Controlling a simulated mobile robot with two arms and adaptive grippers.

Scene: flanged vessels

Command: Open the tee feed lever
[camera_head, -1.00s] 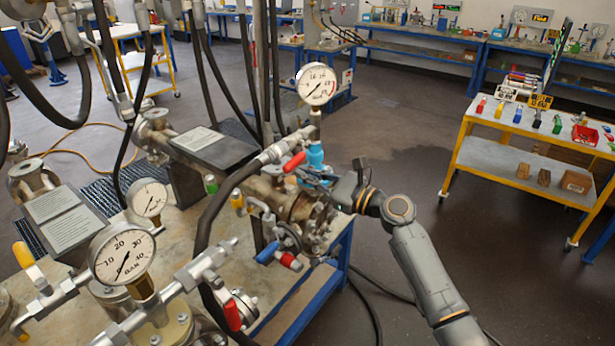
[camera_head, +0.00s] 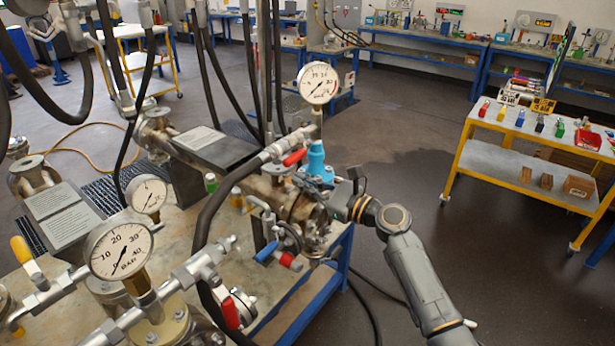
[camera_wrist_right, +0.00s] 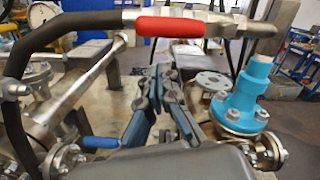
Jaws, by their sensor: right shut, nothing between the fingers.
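A red-sleeved lever (camera_head: 294,157) sits on the metal pipe fitting at the end of a black hose, just left of a bright blue flanged fitting (camera_head: 317,160). I cannot tell for certain that this is the tee feed lever. In the right wrist view the red lever (camera_wrist_right: 170,27) lies nearly level across the top, and the blue fitting (camera_wrist_right: 240,100) stands at the right. My right gripper (camera_head: 309,184) is below the lever and beside the blue fitting. Its fingers (camera_wrist_right: 163,76) are shut with nothing between them, apart from the lever. My left gripper is out of view.
A pressure gauge (camera_head: 317,83) stands above the blue fitting. A blue-handled lever (camera_head: 267,251), another red handle (camera_head: 231,313) and a large gauge (camera_head: 119,250) crowd the near bench. Black hoses hang behind. Open floor (camera_head: 420,170) separates the bench from a yellow cart (camera_head: 456,168).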

